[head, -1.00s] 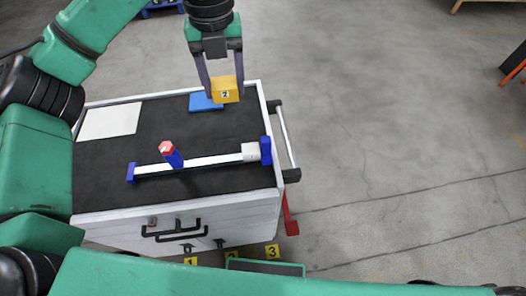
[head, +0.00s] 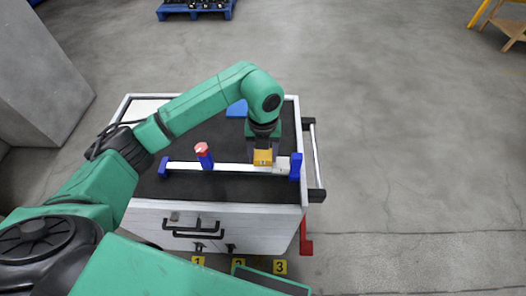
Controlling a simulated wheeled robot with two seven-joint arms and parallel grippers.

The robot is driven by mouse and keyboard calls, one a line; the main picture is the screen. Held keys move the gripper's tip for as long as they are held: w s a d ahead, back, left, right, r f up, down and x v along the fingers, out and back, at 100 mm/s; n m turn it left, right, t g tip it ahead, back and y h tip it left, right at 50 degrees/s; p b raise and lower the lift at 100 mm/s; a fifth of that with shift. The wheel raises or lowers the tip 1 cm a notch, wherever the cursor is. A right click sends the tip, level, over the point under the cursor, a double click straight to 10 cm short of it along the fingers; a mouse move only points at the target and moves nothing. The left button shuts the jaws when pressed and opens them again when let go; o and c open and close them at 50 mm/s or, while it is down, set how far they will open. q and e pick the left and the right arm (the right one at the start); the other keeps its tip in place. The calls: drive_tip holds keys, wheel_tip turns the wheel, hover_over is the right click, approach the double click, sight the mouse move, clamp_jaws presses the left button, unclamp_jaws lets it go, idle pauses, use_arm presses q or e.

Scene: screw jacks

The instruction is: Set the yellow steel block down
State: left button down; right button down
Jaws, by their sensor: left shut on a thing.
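The yellow steel block (head: 263,158) is held by my left gripper (head: 263,156), which points down over the right part of the white rail on the cart top. The block shows just below the gripper, near the white slider piece (head: 281,168) and the blue end stop (head: 295,167). I cannot tell whether the block touches the rail. A blue plate (head: 237,109) lies behind, partly hidden by my arm. My right gripper is not in view.
The cart (head: 220,211) has a black top and a side handle (head: 316,160) at the right. A white sheet (head: 145,108) lies at the back left, partly hidden. Yellow number markers (head: 280,267) are on the floor in front. A blue pallet (head: 195,10) stands far back.

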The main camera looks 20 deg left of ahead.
use_arm(q)
drive_tip(key=shift+d+f+b, duration=0.1)
drive_tip(key=shift+f+b, duration=0.15)
drive_tip(key=shift+b, duration=0.05)
drive_tip(key=shift+c, duration=0.6)
unclamp_jaws()
drive_tip(key=shift+r, duration=0.1)
